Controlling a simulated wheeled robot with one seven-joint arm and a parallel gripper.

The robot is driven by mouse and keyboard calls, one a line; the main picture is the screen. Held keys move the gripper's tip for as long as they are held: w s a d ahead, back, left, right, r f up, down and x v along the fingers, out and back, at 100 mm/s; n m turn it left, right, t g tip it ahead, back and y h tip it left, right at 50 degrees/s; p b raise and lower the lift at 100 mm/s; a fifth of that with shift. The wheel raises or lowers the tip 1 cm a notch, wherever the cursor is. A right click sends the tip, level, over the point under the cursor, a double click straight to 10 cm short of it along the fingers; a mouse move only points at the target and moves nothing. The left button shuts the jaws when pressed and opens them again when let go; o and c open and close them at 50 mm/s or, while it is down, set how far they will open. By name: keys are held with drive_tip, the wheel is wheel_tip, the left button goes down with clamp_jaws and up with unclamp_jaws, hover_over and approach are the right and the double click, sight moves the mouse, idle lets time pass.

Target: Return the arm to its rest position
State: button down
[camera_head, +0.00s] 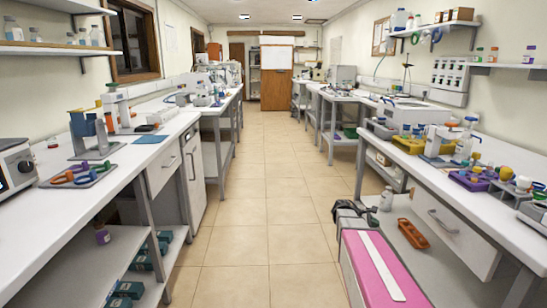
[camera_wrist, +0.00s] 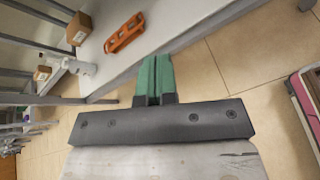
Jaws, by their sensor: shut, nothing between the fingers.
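My gripper (camera_wrist: 153,62) shows in the wrist view, its two green fingers pressed together with nothing between them. It hangs over the tiled floor (camera_wrist: 215,75), beside the lower shelf of the right-hand bench, with the fingertips pointing toward the shelf edge. An orange holder (camera_wrist: 125,33) lies on that shelf beyond the fingertips, apart from them. The same orange holder shows in the head view (camera_head: 412,234). I cannot make out the gripper fingers clearly in the head view.
The right bench (camera_head: 420,165) and left bench (camera_head: 130,165) carry labware. A white bottle (camera_head: 386,199) stands on the right lower shelf. Brown boxes (camera_wrist: 79,28) show in the wrist view. The tiled aisle (camera_head: 285,190) between the benches is clear. A wooden door (camera_head: 276,90) is at the far end.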

drive_tip(key=s+a+f+m+y, duration=0.3)
drive_tip(key=s+a+m+y, duration=0.3)
drive_tip(key=s+a, duration=0.3)
drive_tip(key=s+a+f+m+y, duration=0.3)
drive_tip(key=s+a+m+y, duration=0.3)
drive_tip(key=a, duration=1.1)
drive_tip(key=s+m, duration=0.1)
drive_tip(key=s, duration=0.1)
drive_tip(key=shift+s+f+y, duration=0.3)
drive_tip(key=shift+s+y, duration=0.05)
drive_tip(key=shift+y, duration=0.05)
